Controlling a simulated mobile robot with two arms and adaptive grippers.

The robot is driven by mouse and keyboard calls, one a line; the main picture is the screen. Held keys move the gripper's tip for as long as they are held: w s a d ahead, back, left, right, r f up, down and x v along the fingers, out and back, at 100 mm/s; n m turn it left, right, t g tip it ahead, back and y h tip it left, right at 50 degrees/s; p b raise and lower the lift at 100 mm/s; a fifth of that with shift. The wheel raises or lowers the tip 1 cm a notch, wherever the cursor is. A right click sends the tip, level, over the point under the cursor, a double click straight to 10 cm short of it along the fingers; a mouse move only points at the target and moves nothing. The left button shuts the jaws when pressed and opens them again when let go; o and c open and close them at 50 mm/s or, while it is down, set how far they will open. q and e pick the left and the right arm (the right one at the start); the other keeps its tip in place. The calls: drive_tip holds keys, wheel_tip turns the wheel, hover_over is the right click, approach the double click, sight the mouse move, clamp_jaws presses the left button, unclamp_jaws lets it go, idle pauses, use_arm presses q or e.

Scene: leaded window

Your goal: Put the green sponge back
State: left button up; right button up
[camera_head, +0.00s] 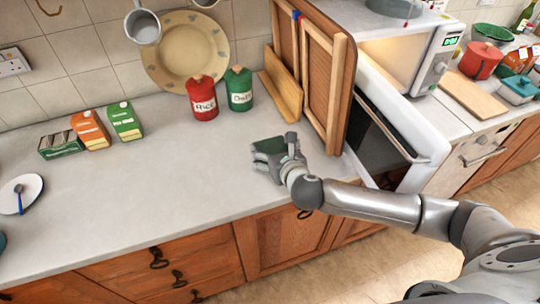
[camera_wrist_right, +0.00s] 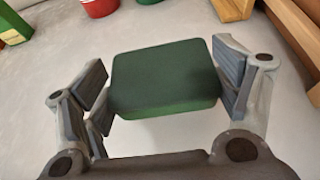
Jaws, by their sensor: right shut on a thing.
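The green sponge (camera_wrist_right: 165,80) is a dark green block with rounded corners. In the right wrist view it sits between the finger pads of my right gripper (camera_wrist_right: 168,90), which is shut on it. In the head view my right gripper (camera_head: 277,157) is over the pale worktop (camera_head: 190,190), in front of the wooden boards. The sponge (camera_head: 268,146) shows there as a dark green patch, partly hidden by the fingers. I cannot tell whether the sponge touches the worktop. My left gripper is not in view.
Red (camera_head: 203,99) and green (camera_head: 239,90) canisters stand behind my right gripper. Wooden boards (camera_head: 322,75) lean beside a white oven (camera_head: 395,130) to the right. Cartons (camera_head: 90,130) stand at the left, near a white plate (camera_head: 30,187). The worktop between is clear.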

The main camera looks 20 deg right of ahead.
drive_tip(key=shift+w+a+f, duration=0.15)
drive_tip(key=shift+w+f, duration=0.25)
drive_tip(key=shift+f, duration=0.1)
drive_tip(key=shift+w+a+f+p, duration=0.1)
drive_tip(key=shift+f+p, duration=0.1)
drive_tip(key=shift+f, duration=0.7)
drive_tip(key=shift+w+f+p, duration=0.1)
drive_tip(key=shift+f+p, duration=0.05)
drive_tip(key=shift+f, duration=0.75)
drive_tip(key=shift+f, duration=0.1)
drive_tip(key=o, duration=0.8)
drive_tip(key=shift+s, duration=0.1)
drive_tip(key=b+v, duration=0.1)
drive_tip(key=v, duration=1.1)
